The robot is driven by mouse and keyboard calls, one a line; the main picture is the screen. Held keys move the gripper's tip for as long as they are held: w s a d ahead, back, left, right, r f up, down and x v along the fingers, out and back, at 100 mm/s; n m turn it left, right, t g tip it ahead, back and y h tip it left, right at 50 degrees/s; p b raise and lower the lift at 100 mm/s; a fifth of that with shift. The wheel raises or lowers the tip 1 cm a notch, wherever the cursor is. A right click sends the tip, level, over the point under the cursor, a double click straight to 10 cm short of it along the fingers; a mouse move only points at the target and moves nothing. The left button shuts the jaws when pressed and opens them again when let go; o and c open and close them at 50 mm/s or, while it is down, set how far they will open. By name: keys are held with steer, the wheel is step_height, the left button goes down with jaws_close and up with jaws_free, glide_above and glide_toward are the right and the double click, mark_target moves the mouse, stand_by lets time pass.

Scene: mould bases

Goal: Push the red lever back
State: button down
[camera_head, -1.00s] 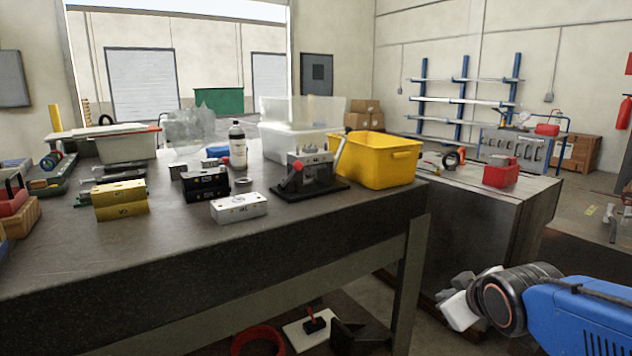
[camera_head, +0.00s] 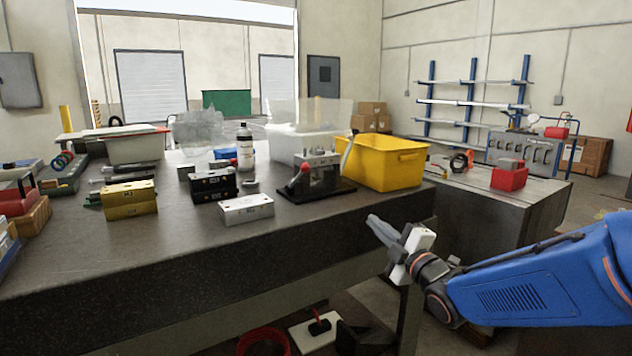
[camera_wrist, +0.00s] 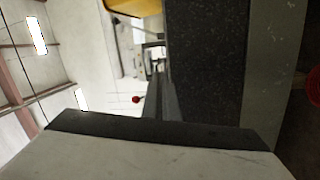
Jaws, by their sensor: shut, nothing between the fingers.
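A dark clamp fixture (camera_head: 318,184) with a grey metal block stands on the bench near its front right edge. A red ball knob (camera_head: 304,168), the red end of a lever, sits at the fixture's left front. The red knob (camera_wrist: 136,99) also shows small in the wrist view, just left of the fingers and apart from them. My gripper (camera_head: 373,222) is shut and empty, in front of the bench's front edge and to the right of and below the fixture. Its fingers point left and slightly up. In the wrist view the fingers (camera_wrist: 162,97) are together beside the dark bench edge.
The bench (camera_head: 120,240) has a front edge between my gripper and the fixture. A yellow bin (camera_head: 385,165) stands right behind the fixture. White (camera_head: 246,209), black (camera_head: 212,186) and yellow (camera_head: 129,201) mould blocks lie left of it.

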steer(key=s+a+r+n+y, duration=0.2)
steer(key=a+n+y, duration=0.4)
steer(key=n+y, duration=0.2)
steer(key=shift+a+r+g, duration=0.25)
steer(key=shift+a+g, duration=0.05)
steer(key=shift+a, duration=0.1)
steer(key=x, duration=1.4)
steer(key=shift+s+r, duration=0.1)
steer(key=shift+r, duration=0.1)
